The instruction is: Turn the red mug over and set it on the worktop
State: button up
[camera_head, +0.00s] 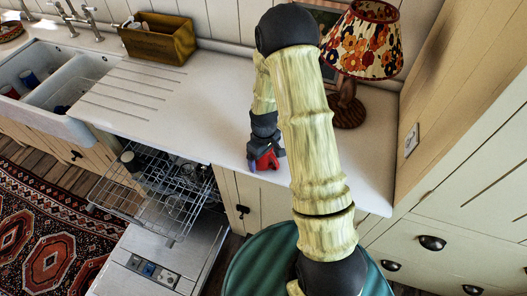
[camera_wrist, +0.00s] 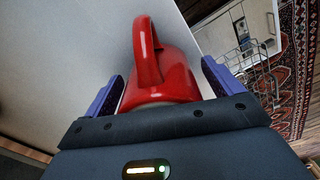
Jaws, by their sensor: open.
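The red mug (camera_head: 267,161) is on the white worktop (camera_head: 228,130), near its front edge. My gripper (camera_head: 264,153) reaches down to it from above. In the wrist view the red mug (camera_wrist: 175,78) sits between my two purple fingers, with its handle towards the top of the picture. The fingers are open, one on each side of the mug, and a narrow gap shows on the right. A pale patch shows on the mug's end by my palm; I cannot tell whether it is base or opening. The mug's far side is hidden.
A floral-shaded lamp (camera_head: 362,45) stands at the back right of the worktop. A wooden box (camera_head: 158,38) is at the back left, beside the double sink (camera_head: 62,85). An open dishwasher rack (camera_head: 150,190) juts out below the worktop. The worktop's middle is clear.

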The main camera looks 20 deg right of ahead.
notch_tip(320, 180, up, 12)
jog(key=b, duration=0.2)
jog(key=shift+r+b, duration=0.15)
jog(key=shift+b, duration=0.2)
dwell(0.5)
jog(key=s+r+m+t, duration=0.1)
jog(key=s+r+m, duration=0.2)
jog(key=s, duration=0.3)
jog(key=s+r+m+t, duration=0.1)
jog(key=s+r+m, duration=0.2)
jog(key=s, duration=0.4)
jog(key=shift+s+a+t, duration=0.3)
